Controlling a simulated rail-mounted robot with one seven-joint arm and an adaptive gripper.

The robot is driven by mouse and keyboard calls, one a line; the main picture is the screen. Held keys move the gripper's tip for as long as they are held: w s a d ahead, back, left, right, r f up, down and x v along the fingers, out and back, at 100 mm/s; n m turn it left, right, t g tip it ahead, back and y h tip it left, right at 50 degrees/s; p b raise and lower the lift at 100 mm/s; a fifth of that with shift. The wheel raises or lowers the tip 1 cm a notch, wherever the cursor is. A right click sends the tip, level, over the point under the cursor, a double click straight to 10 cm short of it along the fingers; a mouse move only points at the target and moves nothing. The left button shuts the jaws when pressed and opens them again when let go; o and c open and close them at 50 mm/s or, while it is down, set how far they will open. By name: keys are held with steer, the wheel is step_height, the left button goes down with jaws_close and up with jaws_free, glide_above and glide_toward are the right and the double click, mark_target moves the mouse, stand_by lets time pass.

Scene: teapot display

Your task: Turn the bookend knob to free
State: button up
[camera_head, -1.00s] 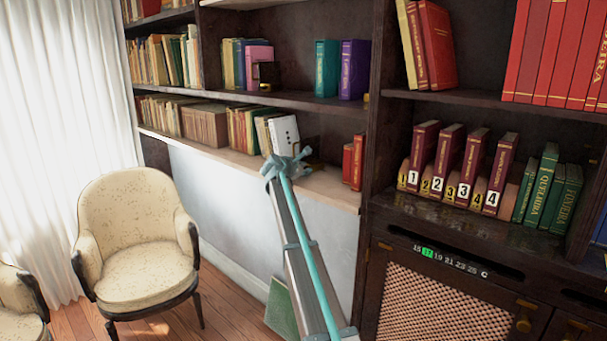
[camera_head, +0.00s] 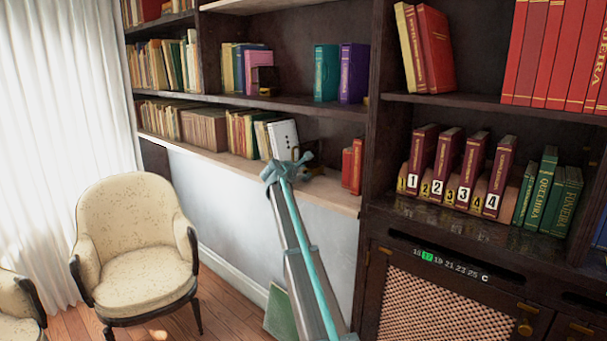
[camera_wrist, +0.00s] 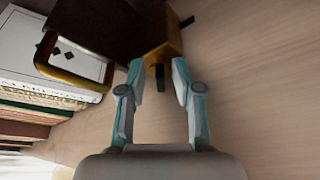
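The bookend is a dark brown block with a gold frame and a gold block. In the wrist view its gold block (camera_wrist: 155,62) is at top centre, and its dark body (camera_wrist: 95,35) is to the left. A small dark knob (camera_wrist: 160,77) sticks out of the gold block, between my fingertips. My gripper (camera_wrist: 160,78) is open, with a gap on both sides of the knob. In the head view my gripper (camera_head: 306,160) is at the lower pale shelf and partly hides the bookend (camera_head: 307,148).
White books (camera_wrist: 55,60) stand left of the bookend. The pale shelf (camera_wrist: 245,90) is bare on the right in the wrist view. Red books (camera_head: 352,165) stand further right in the head view. Another dark and gold bookend (camera_head: 266,82) sits on the shelf above.

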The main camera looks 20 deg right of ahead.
steer(key=shift+s, duration=0.1)
steer(key=shift+v, duration=4)
